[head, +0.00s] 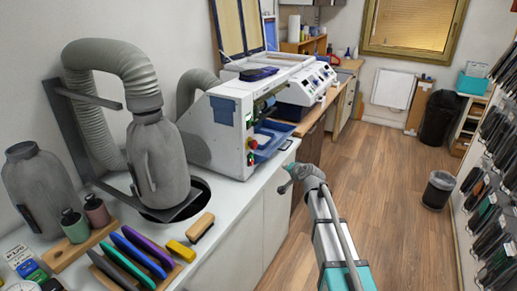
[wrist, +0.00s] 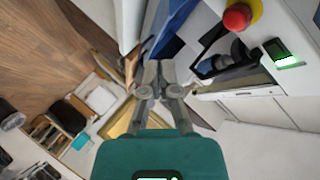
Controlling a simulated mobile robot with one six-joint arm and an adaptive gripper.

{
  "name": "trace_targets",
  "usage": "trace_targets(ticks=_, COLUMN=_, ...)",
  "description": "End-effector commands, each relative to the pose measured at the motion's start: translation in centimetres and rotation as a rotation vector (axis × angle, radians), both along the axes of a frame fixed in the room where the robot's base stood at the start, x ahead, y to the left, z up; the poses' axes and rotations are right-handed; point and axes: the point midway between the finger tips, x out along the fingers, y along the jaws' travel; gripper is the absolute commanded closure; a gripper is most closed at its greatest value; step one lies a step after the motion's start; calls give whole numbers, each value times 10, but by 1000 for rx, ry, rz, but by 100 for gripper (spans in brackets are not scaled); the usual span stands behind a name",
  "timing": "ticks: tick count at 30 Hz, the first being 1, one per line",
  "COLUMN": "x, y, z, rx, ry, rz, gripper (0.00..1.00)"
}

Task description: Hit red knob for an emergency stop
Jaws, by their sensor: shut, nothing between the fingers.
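The red knob (head: 252,143) sits on the front of the white machine (head: 215,128) on the counter. In the wrist view the red knob (wrist: 237,18) shows at the upper right, on a yellow base. My gripper (head: 284,188) is just past the counter's front edge, to the right of and lower than the knob, and apart from it. In the wrist view my gripper (wrist: 159,70) has its fingers together with nothing between them. The knob is to the right of the fingertips there.
A blue tray (head: 272,139) juts from the machine beside the knob. A green-lit switch (wrist: 287,61) is near the knob.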

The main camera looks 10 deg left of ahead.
Motion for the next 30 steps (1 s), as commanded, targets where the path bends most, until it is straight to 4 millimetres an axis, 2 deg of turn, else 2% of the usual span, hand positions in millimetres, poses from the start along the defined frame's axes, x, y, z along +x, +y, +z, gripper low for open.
trace_targets(ticks=1, x=18, y=8, z=5, rx=43, ry=-29, rz=-25, gripper=100)
trace_targets(ticks=3, x=33, y=14, z=14, rx=98, ry=-62, rz=-60, gripper=100)
trace_targets(ticks=9, x=53, y=23, z=28, rx=185, ry=-112, rz=-118, gripper=100)
trace_targets(ticks=23, x=55, y=22, z=30, rx=196, ry=-120, rz=-128, gripper=100)
trace_targets(ticks=30, x=58, y=29, z=30, rx=195, ry=-119, rz=-128, gripper=100)
